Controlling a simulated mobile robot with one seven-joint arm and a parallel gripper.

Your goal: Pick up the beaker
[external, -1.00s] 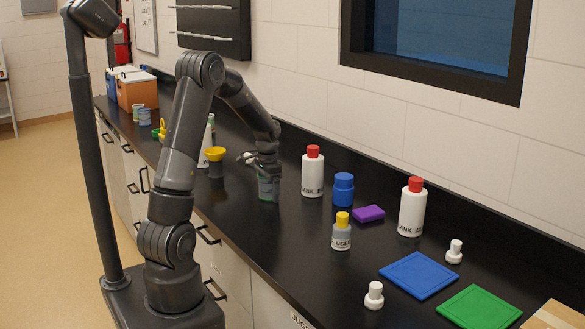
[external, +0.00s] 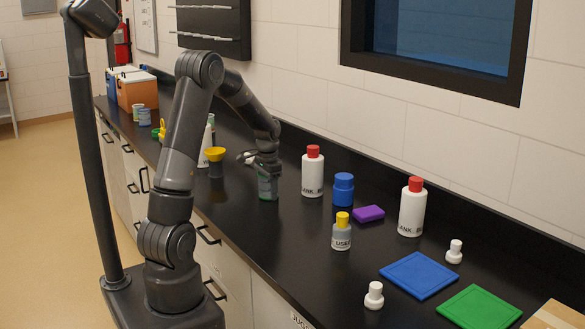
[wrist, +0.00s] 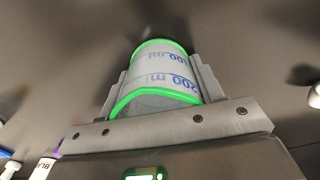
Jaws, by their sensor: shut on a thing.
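The beaker (external: 268,188) is a clear cylinder with green edges, on or just above the black counter in the external view. In the wrist view the beaker (wrist: 160,72) shows blue "100 ml" and "200" markings and green rings at both ends. My gripper (external: 267,172) is above it, pointing down, with its fingers closed against the beaker's sides. In the wrist view the fingers of my gripper (wrist: 158,85) sit on both sides of the beaker. I cannot tell whether the beaker's base touches the counter.
A red-capped white bottle (external: 312,172) stands to the right, with a blue jar (external: 343,189) and a yellow-capped bottle (external: 341,232) beyond. A yellow funnel (external: 215,155) on a dark container stands close on the left. The black counter (external: 285,240) in front is clear.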

